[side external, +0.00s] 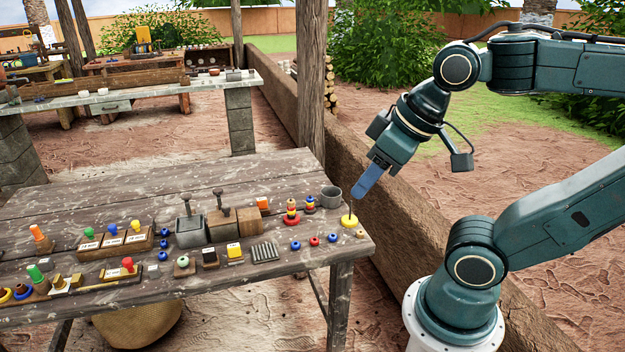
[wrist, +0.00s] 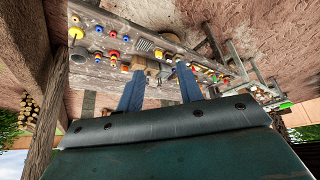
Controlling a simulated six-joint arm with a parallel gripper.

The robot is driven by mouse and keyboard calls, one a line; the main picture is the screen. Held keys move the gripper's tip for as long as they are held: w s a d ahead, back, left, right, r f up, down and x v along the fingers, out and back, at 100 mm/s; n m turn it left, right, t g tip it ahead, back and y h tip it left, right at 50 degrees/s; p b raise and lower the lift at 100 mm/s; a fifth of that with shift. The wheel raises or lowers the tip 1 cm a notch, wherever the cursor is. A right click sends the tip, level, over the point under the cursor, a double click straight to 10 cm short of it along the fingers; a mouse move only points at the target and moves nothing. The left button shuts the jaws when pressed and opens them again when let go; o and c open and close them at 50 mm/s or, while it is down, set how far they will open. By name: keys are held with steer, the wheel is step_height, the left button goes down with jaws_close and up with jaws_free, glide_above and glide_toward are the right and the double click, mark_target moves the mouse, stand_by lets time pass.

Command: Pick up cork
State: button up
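I cannot pick out a cork with certainty; the small pieces on the wooden table (side external: 95,193) are too small to tell. Candidates are stopper-like pieces at the left: a brown one with an orange top (side external: 39,238) and a brown one with a green top (side external: 38,279). My gripper (side external: 358,197) hangs above the right end of the table, near the grey cup (side external: 331,196) and a yellow disc with a thin rod (side external: 349,221). In the wrist view my gripper's two blue fingers (wrist: 160,70) stand apart with nothing held between them.
Two boxes with dark handles (side external: 189,228) stand mid-table. Stacked rings (side external: 292,213), a ribbed grey block (side external: 264,252) and several coloured pegs and beads lie along the front. A wooden post (side external: 312,80) rises behind the table. The back left of the tabletop is clear.

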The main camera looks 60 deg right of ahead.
steer(key=shift+o, duration=1.3)
steer(key=w+d+n+g, duration=0.1)
steer(key=w+d+n, duration=0.4)
steer(key=w, duration=0.5)
steer(key=w+d+n+g, duration=0.2)
steer(key=w+d+n, duration=0.35)
steer(key=w, duration=0.35)
steer(key=w+d+f+n+g, duration=0.1)
steer(key=w+d+f+n, duration=0.4)
steer(key=d+f, duration=0.2)
steer(key=w+d+f+n+g, duration=0.1)
steer(key=w+d+f+n, duration=0.4)
steer(key=d+f, duration=0.3)
steer(key=shift+w+d+f, duration=0.15)
steer(key=shift+w+d, duration=0.4)
